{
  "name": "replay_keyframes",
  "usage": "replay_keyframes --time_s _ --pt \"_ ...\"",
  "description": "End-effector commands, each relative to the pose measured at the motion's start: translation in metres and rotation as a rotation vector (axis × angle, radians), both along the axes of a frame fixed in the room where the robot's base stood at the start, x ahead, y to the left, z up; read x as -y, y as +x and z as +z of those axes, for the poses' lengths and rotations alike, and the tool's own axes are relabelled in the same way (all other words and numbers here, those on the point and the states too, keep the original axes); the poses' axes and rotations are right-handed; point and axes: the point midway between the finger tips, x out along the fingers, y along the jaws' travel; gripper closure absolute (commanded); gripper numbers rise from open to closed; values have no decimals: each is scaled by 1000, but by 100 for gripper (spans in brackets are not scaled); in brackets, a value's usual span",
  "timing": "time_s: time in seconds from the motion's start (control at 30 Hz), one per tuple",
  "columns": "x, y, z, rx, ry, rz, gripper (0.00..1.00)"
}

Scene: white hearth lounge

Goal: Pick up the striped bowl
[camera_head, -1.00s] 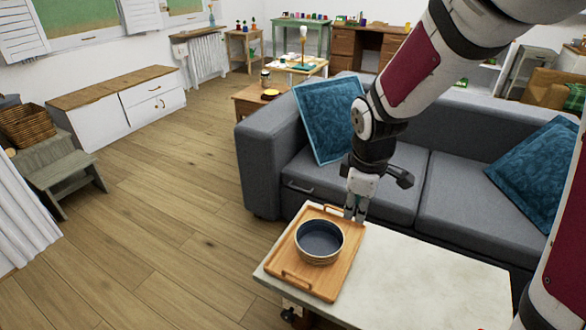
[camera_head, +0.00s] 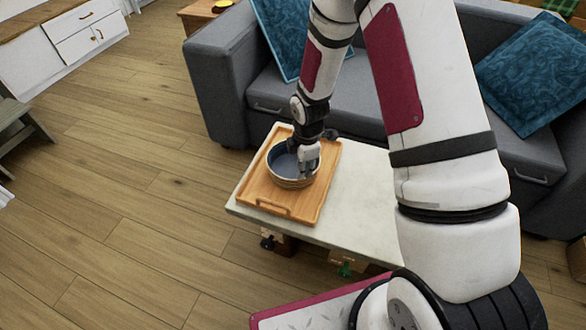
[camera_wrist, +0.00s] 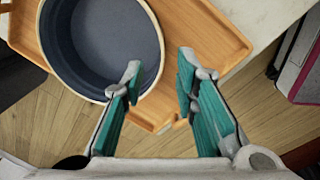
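The striped bowl (camera_head: 284,180), dark blue-grey inside with a pale banded outside, stands upright on a wooden tray (camera_head: 258,194) on the pale table. My gripper (camera_head: 307,170) points down at the bowl's right side and hides part of its rim. In the wrist view the bowl (camera_wrist: 95,40) is at the upper left and the tray (camera_wrist: 218,42) extends to its right. There my gripper (camera_wrist: 160,72) is open, with teal-padded fingers apart. The left fingertip overlaps the bowl's inside near the rim; the right one is outside, over the tray. Contact with the rim cannot be told.
The pale tabletop (camera_head: 357,190) is clear to the right of the tray. A grey sofa (camera_head: 358,110) with blue cushions (camera_head: 535,75) stands close behind the table. Open wooden floor (camera_head: 130,190) lies to the left.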

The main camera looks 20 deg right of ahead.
Motion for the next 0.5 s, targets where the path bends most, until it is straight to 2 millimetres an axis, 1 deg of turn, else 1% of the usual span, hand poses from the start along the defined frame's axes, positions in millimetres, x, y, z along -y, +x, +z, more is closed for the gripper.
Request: replay_keyframes --time_s 0.03,0.1,0.37,0.5 --pt "0 1 -11 -1 0 0 73" --pt "0 2 -19 -2 -1 -1 73" --pt "-1 4 -32 1 0 -2 73" --pt "-4 6 -48 -1 0 0 73"
